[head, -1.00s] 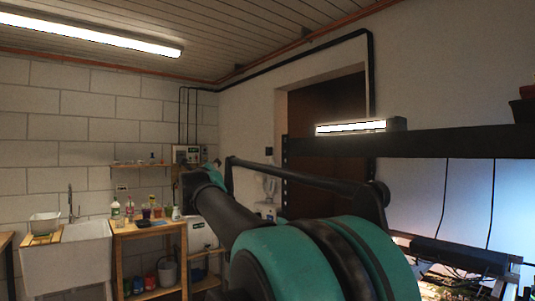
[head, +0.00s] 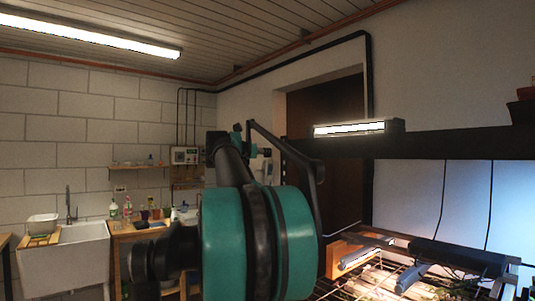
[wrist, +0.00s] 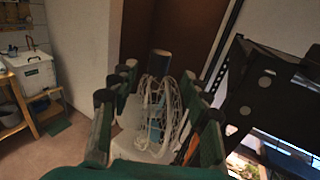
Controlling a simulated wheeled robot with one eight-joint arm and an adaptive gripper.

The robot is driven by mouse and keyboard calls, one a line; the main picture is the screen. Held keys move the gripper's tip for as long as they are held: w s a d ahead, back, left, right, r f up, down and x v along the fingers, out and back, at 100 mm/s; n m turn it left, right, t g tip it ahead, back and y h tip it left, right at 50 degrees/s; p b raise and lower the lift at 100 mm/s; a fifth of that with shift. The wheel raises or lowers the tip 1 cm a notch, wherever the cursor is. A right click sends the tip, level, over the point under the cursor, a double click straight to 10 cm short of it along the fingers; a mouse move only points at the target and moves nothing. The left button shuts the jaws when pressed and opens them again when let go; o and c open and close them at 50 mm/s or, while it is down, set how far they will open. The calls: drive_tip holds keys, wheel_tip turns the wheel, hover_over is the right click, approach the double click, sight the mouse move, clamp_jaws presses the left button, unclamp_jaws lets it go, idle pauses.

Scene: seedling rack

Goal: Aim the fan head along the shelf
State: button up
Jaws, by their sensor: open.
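I cannot tell whether any finger touches the cage. In the head view the fan (head: 266,169) is small and partly hidden behind my arm, and the fingers cannot be made out. The black shelf rack (head: 440,144) stands at the right; its post (wrist: 232,65) rises close to the right of the fan in the wrist view.
A lit lamp (head: 350,128) sits on the upper shelf. A lower wire shelf (head: 385,283) holds an orange-brown block (head: 345,250) and a dark bar (head: 455,257). A sink (head: 66,262) and wooden bench (head: 128,229) stand at the far left. A brown door (wrist: 190,30) is behind the fan.

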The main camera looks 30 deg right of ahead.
sight(268, 157)
drive_tip(key=x, duration=0.7)
drive_tip(key=shift+w+d, duration=0.1)
drive_tip(key=shift+d, duration=0.1)
clamp_jaws()
